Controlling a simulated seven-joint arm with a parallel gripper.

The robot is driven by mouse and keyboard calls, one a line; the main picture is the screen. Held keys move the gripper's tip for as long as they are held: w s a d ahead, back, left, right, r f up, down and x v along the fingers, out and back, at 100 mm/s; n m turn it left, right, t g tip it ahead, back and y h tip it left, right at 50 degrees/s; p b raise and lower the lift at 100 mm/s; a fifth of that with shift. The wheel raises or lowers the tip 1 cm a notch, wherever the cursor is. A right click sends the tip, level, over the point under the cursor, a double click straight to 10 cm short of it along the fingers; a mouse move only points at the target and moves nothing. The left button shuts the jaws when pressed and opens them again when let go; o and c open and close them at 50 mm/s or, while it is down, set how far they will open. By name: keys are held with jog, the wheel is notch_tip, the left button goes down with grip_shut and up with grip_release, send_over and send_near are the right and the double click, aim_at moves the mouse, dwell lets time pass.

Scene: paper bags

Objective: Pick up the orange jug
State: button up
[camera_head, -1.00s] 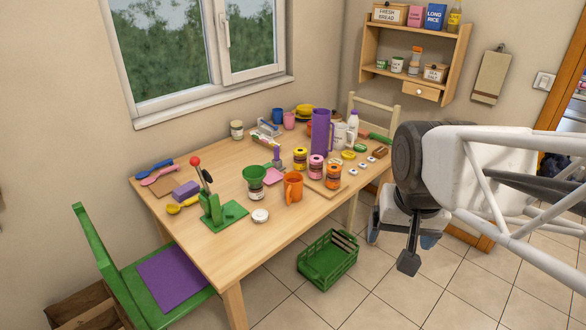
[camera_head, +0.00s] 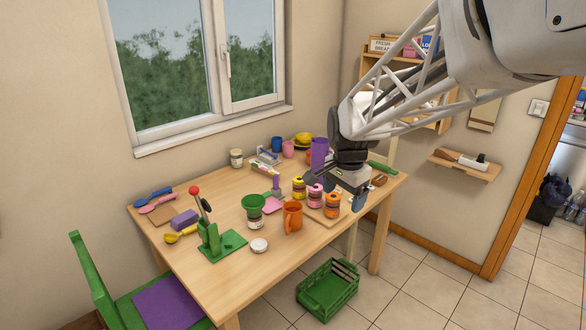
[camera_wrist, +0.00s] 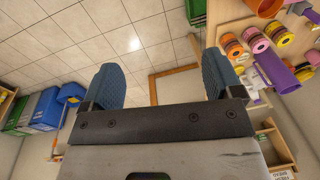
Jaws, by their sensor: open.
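The orange jug (camera_head: 293,215) stands upright near the front edge of the wooden table, its handle at its left. My gripper (camera_head: 358,194) hangs over the table's right part, to the right of the jug and apart from it. In the wrist view, my gripper (camera_wrist: 163,82) has its two blue fingers wide apart with nothing between them. An orange object, likely the jug (camera_wrist: 265,6), is cut off at the top right of that view.
A green funnel (camera_head: 254,202), a white lid (camera_head: 259,245) and a green stand (camera_head: 222,244) are left of the jug. A green crate (camera_head: 327,289) is on the floor.

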jog(key=w+a+f+m, duration=0.3)
jog(key=w+f, duration=0.2)
jog(key=w, duration=0.3)
jog(key=w+a+f+m, duration=0.2)
jog(key=w+a+f, duration=0.2)
jog(key=w, duration=0.4)
jog(key=m+g, duration=0.1)
jog(key=m, duration=0.5)
send_over(288, 217)
notch_tip(288, 217, down, 14)
jog(key=shift+r, duration=0.15)
jog(key=shift+a, duration=0.1)
jog(key=shift+f, duration=1.4)
jog(key=shift+w+f, duration=0.1)
jog(key=shift+f, duration=2.55)
